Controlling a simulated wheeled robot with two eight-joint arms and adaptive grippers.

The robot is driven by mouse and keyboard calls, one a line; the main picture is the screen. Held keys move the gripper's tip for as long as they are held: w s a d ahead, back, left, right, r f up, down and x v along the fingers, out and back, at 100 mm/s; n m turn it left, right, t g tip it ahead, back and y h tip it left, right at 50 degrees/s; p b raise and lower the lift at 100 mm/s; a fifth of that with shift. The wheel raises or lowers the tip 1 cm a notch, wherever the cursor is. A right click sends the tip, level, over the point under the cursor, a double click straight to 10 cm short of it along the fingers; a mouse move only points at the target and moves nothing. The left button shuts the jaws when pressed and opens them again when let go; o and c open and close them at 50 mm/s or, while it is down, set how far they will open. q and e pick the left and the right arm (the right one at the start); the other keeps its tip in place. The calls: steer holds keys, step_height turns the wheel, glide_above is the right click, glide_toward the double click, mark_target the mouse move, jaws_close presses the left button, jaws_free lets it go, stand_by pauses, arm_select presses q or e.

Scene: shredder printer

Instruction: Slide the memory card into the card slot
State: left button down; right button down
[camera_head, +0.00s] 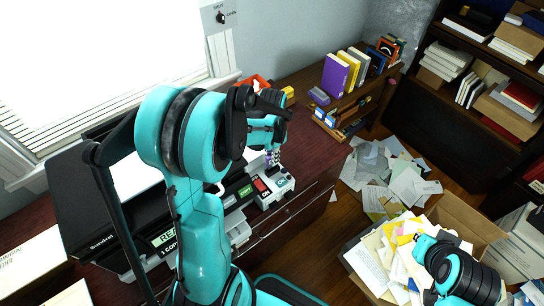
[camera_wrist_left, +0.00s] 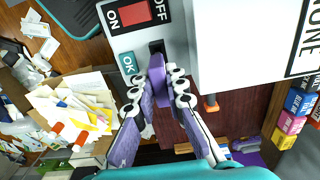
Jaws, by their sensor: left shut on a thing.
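The memory card (camera_wrist_left: 157,76) is a narrow purple piece in the left wrist view, standing between the fingertips of my left gripper (camera_wrist_left: 160,92). The gripper is shut on it. The card's far end meets the dark card slot (camera_wrist_left: 157,46) in the grey panel (camera_wrist_left: 129,40); I cannot tell how far in it is. In the head view my left gripper (camera_head: 271,158) is just above the panel end of the printer (camera_head: 270,186), and the card is too small to make out.
A red ON/OFF switch (camera_wrist_left: 134,13) and a teal OK button (camera_wrist_left: 128,63) sit beside the slot. Books (camera_head: 337,75) and a wooden organizer (camera_head: 345,122) stand farther along the desk. An open box of papers (camera_head: 459,219) is on the floor at right.

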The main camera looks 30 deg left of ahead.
arm_select(q)
steer(key=shift+f, duration=0.1)
stand_by(0.3)
steer(key=shift+f+b, duration=1.55)
steer(key=shift+f, duration=0.1)
steer(key=c, duration=1.5)
jaws_free()
steer(key=shift+r, duration=0.1)
step_height(320, 180, up, 12)
steer(key=s+d+f+n+t+b, duration=0.1)
steer(key=s+d+t, duration=0.1)
steer(key=s+d, duration=0.1)
steer(key=s+d+n+t+b, duration=0.1)
steer(key=s+d+n+t, duration=0.1)
steer(key=s+d, duration=0.2)
steer(key=s+d+f+n+t+b, duration=0.1)
steer(key=s+d+t+b, duration=0.1)
steer(key=s+d+t, duration=0.1)
steer(key=shift+s+d+f+n, duration=0.3)
steer(key=shift+s+d+f, duration=0.05)
steer(key=shift+s, duration=0.05)
